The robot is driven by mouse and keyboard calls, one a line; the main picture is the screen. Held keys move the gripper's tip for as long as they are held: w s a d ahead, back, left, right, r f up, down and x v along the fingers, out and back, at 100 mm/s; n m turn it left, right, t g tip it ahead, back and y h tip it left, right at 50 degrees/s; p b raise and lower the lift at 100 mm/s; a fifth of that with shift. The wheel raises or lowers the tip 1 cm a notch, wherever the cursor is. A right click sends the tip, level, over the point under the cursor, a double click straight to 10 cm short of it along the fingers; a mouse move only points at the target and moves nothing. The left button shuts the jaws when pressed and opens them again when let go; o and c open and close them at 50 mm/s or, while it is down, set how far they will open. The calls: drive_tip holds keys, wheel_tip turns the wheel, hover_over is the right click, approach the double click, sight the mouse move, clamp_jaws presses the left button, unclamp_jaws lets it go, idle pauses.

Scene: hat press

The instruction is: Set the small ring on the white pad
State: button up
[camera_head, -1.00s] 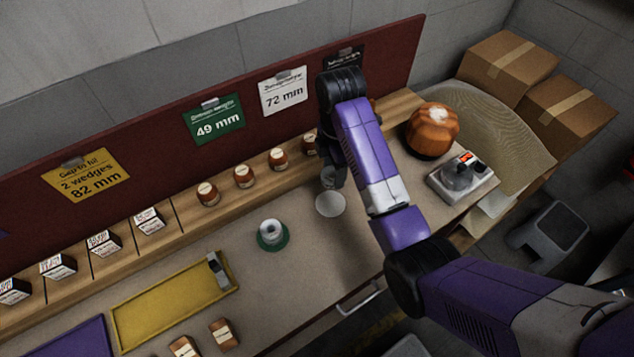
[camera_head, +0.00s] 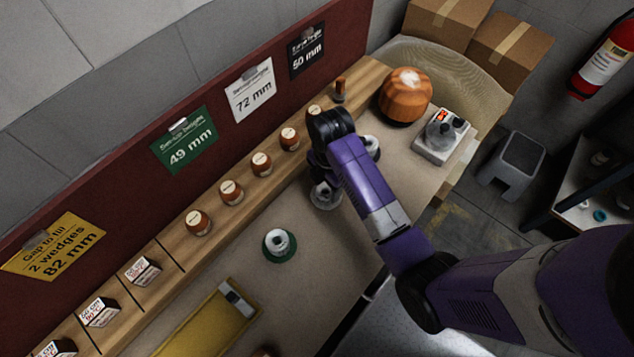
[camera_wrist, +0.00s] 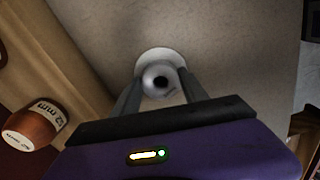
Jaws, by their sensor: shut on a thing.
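The small ring (camera_wrist: 160,82) is a pale grey ring with a dark hole, seen from above between my fingers in the wrist view. My gripper (camera_wrist: 157,90) is shut on it. The white pad (camera_wrist: 158,54) is a flat round disc showing behind the ring. In the head view my gripper (camera_head: 323,187) is low over the white pad (camera_head: 324,203) and covers part of it. Whether the ring touches the pad, I cannot tell.
A green round pad (camera_head: 267,254) bears another pale ring (camera_head: 278,241) to the left. Several brown jars (camera_head: 232,191) line the wooden shelf. A brown dome (camera_head: 405,100) and a grey device (camera_head: 441,135) stand at the right. A yellow tray (camera_head: 190,345) lies in front.

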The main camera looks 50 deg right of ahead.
drive_tip(key=shift+f, duration=0.2)
drive_tip(key=o, duration=1.5)
